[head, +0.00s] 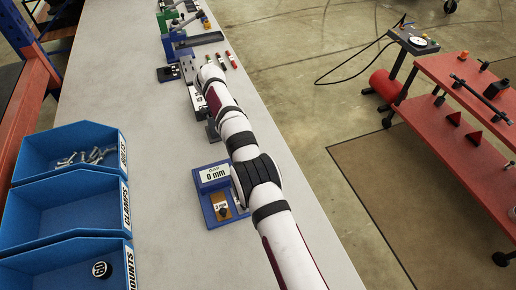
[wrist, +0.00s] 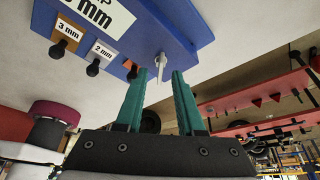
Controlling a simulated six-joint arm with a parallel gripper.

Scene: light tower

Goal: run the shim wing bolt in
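A blue fixture (head: 231,213) stands on the bench with a white "GAP 0 mm" sign (head: 213,174). It also shows in the wrist view (wrist: 165,25), with a 3 mm shim tab (wrist: 68,29) and a 2 mm shim tab (wrist: 104,50), each with a black knob. A third knob sits by an orange tab (wrist: 131,68). A small pale metal piece, which looks like the wing bolt (wrist: 162,66), shows at the fixture's edge near my fingertips. My gripper (wrist: 160,74) has its teal fingers apart, with no clear contact on the piece. The arm hides the gripper in the head view.
Blue bins (head: 70,190) stand on the bench at left; one holds several bolts, another a black round part. Green and blue fixtures (head: 176,40) stand at the far end. A red cart (head: 470,95) stands on the floor at right.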

